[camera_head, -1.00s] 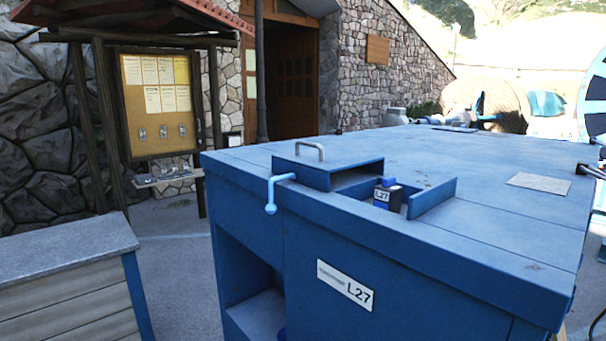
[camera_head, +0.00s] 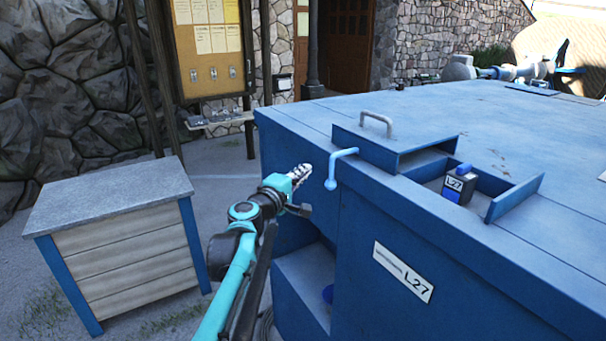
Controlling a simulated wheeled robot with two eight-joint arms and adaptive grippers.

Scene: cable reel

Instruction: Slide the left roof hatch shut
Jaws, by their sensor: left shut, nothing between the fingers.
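The roof hatch (camera_head: 400,138) is a raised blue sliding cover with a grey bar handle (camera_head: 376,123) on top of the blue cabinet (camera_head: 490,116). It stands open: to its right an opening shows, with a small dark block labelled L27 (camera_head: 459,184) inside and a raised blue side wall (camera_head: 515,197) at the right end. A light blue crank lever (camera_head: 340,167) sticks out at the hatch's left front. My left gripper (camera_head: 305,170) is shut and empty, just left of the lever and apart from the handle. My right gripper is not in view.
A wooden-sided box with a grey top (camera_head: 110,204) stands at the left. A notice board (camera_head: 208,50) is behind. An L27 plate (camera_head: 403,271) is on the cabinet's front, beside an open recess (camera_head: 301,277). Bare paving lies between box and cabinet.

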